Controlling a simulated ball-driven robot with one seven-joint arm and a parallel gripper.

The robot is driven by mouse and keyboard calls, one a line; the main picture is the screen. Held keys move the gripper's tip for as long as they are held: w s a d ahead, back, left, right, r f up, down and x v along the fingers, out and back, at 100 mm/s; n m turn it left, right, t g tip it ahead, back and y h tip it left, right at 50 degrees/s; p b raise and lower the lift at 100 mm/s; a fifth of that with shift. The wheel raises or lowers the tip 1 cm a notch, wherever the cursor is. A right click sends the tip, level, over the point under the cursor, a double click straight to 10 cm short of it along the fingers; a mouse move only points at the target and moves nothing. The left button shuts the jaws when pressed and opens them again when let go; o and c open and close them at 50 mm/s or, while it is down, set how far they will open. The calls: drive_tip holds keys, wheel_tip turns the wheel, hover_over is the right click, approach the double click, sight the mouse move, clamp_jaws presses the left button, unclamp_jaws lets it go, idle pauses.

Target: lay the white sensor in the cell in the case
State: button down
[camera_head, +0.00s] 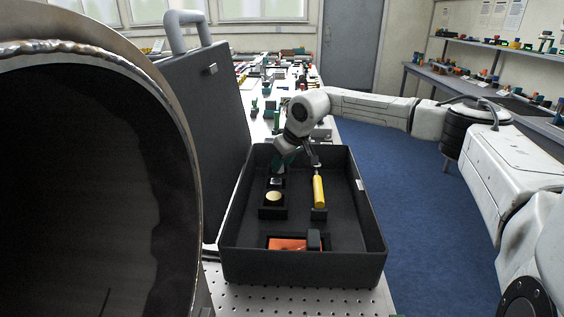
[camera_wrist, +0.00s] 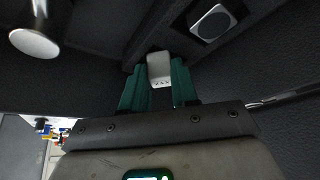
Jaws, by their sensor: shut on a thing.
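The white sensor (camera_wrist: 158,68) is a small pale block between the green fingers of my gripper (camera_wrist: 160,80) in the wrist view. My gripper is shut on it. In the head view my gripper (camera_head: 281,166) reaches down into the far part of the open black case (camera_head: 305,270). A small pale patch shows below the fingers, by a dark cell (camera_head: 275,183). In the wrist view the sensor's far end meets a dark raised block (camera_wrist: 148,38). I cannot tell whether it rests in the cell or just above it.
A round cream disc (camera_head: 274,197) sits in a nearer holder. A yellow-handled tool (camera_head: 319,191) stands to the right, close to my wrist. An orange piece (camera_head: 288,244) lies near the front wall. The raised lid (camera_head: 205,130) and a large pipe (camera_head: 100,180) bound the left.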

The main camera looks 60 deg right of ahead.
drive_tip(key=shift+f, duration=0.25)
drive_tip(key=c, duration=0.8)
unclamp_jaws()
drive_tip(key=shift+a+f, duration=0.1)
drive_tip(key=shift+a, duration=0.1)
drive_tip(key=v, duration=0.7)
drive_tip(key=d+v, duration=0.1)
drive_tip(key=v, duration=0.3)
drive_tip(key=shift+a+b, duration=0.1)
drive_tip(key=shift+b, duration=0.3)
